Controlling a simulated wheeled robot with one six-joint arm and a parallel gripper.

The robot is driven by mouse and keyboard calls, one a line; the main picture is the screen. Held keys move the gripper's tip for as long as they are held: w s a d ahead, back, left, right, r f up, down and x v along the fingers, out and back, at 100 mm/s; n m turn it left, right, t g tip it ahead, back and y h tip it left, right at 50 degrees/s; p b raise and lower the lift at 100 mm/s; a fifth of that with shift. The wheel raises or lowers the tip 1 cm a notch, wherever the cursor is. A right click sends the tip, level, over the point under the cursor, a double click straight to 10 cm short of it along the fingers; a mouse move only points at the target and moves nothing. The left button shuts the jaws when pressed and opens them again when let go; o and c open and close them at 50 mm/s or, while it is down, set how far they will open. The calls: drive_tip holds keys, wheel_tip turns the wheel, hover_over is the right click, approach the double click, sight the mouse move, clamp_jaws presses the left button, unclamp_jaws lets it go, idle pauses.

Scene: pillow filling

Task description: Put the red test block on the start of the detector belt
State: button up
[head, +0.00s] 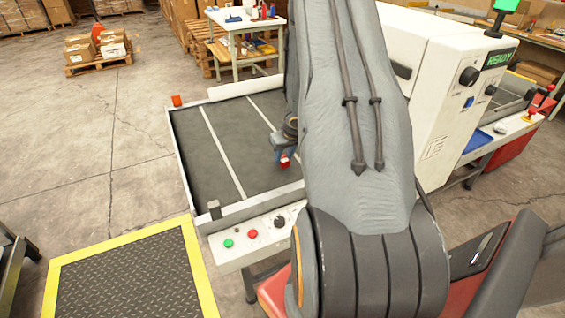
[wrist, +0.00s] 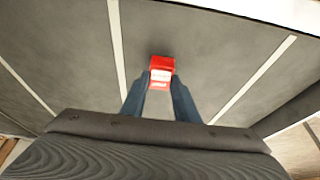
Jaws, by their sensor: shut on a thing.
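The red test block (wrist: 161,66) with a white label sits between the fingertips of my gripper (wrist: 158,82) in the wrist view. My gripper is shut on it. In the head view the red block (head: 285,161) shows small below my gripper (head: 284,153), over the right part of the dark detector belt (head: 213,170), near its front rail. The belt has pale cross lines. I cannot tell whether the block touches the belt. My arm hides part of the belt and the detector's opening.
The white detector housing (head: 448,95) with a green READY screen stands right of my arm. A control panel (head: 255,234) with green and red buttons runs along the belt's front. A yellow-edged mat (head: 130,270) lies on the floor at front left. The belt's left part is clear.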

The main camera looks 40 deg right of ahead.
drive_tip(key=shift+f+b, duration=0.3)
drive_tip(key=shift+f, duration=0.4)
drive_tip(key=shift+f, duration=0.2)
drive_tip(key=o, duration=1.1)
drive_tip(key=shift+c, duration=0.2)
drive_tip(key=shift+r, duration=0.1)
drive_tip(key=p+v, duration=0.5)
drive_tip(key=v, duration=0.7)
drive_tip(key=shift+r+p, duration=0.15)
drive_tip(key=shift+p, duration=0.25)
